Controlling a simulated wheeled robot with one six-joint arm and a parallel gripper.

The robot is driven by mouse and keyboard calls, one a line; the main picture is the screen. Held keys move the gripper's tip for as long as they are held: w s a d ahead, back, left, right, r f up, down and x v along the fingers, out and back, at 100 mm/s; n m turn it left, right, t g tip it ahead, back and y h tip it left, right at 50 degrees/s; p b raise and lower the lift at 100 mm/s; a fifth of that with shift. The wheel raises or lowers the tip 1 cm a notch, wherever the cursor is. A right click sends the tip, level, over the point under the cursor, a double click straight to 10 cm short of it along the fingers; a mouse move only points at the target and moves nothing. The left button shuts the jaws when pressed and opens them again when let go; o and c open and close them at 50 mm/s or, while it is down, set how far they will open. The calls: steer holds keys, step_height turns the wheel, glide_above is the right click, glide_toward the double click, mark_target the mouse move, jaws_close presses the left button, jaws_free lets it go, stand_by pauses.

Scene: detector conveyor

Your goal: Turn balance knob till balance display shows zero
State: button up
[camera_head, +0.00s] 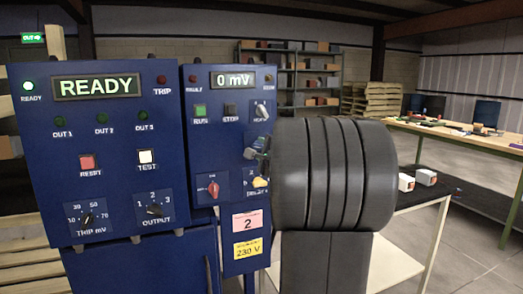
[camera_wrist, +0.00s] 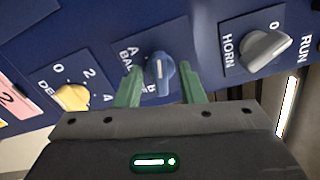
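The blue balance knob (camera_wrist: 159,72) sits on a dark blue plate, between letters A and b, in the wrist view. My gripper (camera_wrist: 160,67) is open, with one green finger on each side of the knob; gaps show, so it does not grip it. In the head view my gripper (camera_head: 258,147) is at the right edge of the narrow blue panel (camera_head: 226,140), and the knob is mostly hidden there. The display (camera_head: 234,79) at the top of that panel reads 0 mV.
The grey horn knob (camera_wrist: 266,50) is right of my gripper and the yellow delay knob (camera_wrist: 72,97) is left. A wide blue cabinet (camera_head: 110,130) shows READY.

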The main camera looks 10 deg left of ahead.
steer(key=b+v, duration=0.1)
steer(key=v, duration=1.2)
steer(key=shift+s+d, duration=0.3)
steer(key=p+x, duration=0.1)
steer(key=x, duration=1.3)
steer(key=shift+s+d, duration=0.1)
steer(key=shift+s, duration=0.05)
